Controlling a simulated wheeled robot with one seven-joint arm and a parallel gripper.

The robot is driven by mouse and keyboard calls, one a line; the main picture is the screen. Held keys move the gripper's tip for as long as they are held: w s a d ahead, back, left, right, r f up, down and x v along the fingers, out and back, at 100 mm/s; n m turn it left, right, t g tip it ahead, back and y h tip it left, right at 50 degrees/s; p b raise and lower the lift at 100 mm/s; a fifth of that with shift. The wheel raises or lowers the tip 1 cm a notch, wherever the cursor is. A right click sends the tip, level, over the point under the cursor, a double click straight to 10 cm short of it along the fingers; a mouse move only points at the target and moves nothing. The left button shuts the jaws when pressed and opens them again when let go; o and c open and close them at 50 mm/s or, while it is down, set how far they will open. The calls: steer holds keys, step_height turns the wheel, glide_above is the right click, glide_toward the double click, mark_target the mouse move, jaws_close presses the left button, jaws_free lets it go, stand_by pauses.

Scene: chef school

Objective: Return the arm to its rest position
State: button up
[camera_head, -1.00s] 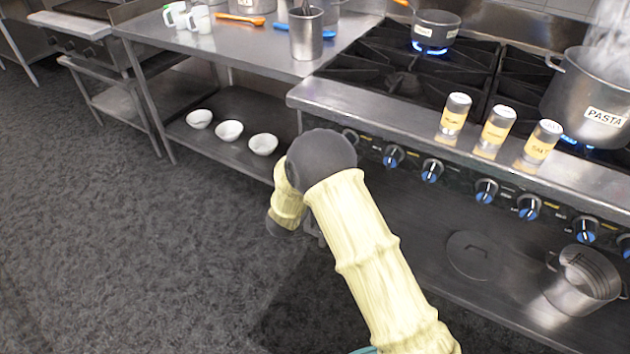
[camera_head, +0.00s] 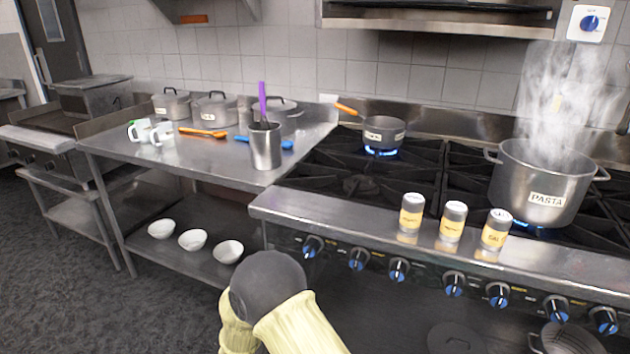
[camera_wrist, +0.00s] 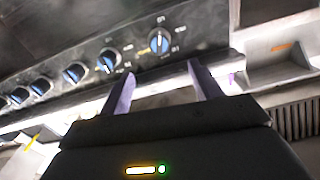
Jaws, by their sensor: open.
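My arm, with a pale yellow sleeve and a dark grey joint, shows at the bottom of the head view, in front of the stove (camera_head: 400,240). My gripper is outside the head view. In the wrist view my gripper (camera_wrist: 158,88) has two purple fingers spread apart with nothing between them. Beyond the fingers is the stove's front panel with its blue and black knobs (camera_wrist: 159,42). The fingers look clear of the knobs, though the exact gap cannot be told.
Three shakers (camera_head: 452,222) stand on the stove's front ledge. A steaming pasta pot (camera_head: 518,190) and a small saucepan (camera_head: 383,134) sit over lit burners. A steel counter (camera_head: 190,152) holds a utensil cup (camera_head: 265,147). Three white bowls (camera_head: 193,240) lie on its shelf. Floor at left is clear.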

steer(key=w+d+r+n+g+y, duration=0.25)
steer(key=d+r+g+y, duration=0.3)
steer(key=d, duration=0.45)
steer(key=s+d+n+g, duration=0.1)
steer(key=s+d+g, duration=0.3)
steer(key=s+d, duration=0.65)
steer(key=s+d+n+g, duration=0.1)
steer(key=s+d+g, duration=0.5)
steer(key=s, duration=0.8)
step_height(320, 180, up, 22)
steer(key=t+p, duration=0.1)
steer(key=p, duration=2)
steer(key=shift+f, duration=0.2)
steer(key=shift+d, duration=0.1)
